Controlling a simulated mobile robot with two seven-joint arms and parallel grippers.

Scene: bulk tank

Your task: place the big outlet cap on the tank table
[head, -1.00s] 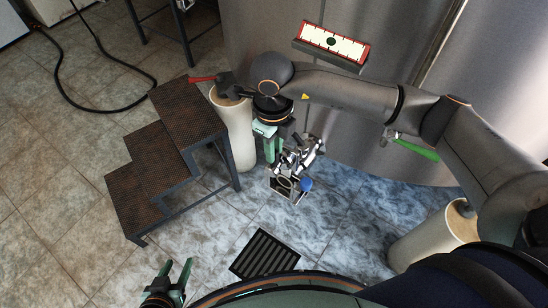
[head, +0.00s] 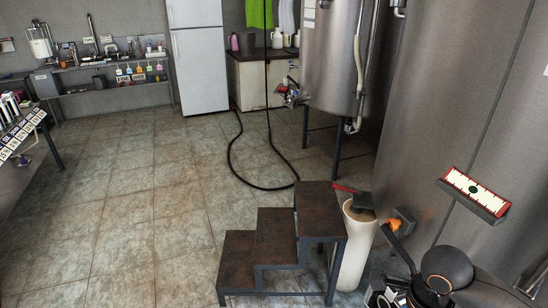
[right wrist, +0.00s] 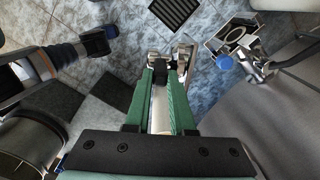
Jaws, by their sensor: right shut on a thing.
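My right gripper (right wrist: 168,64) shows in the right wrist view with its green fingers shut on a silver metal piece (right wrist: 185,52), which I take for the big outlet cap. The fingers hide much of it. It is apart from the silver outlet fitting (right wrist: 238,38) with a blue knob (right wrist: 225,62) at the tank's side. A dark table (head: 45,140) with small cards on it stands at the left edge of the head view. I cannot tell whether it is the tank table. My left gripper cannot be made out in either view.
A brown step stool (head: 275,235) stands beside a pale post (head: 356,245) with a red-handled tool (head: 362,198) on top. The big steel tank (head: 440,120) fills the right. A black hose (head: 240,165) lies on the tiles. The floor at left centre is clear.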

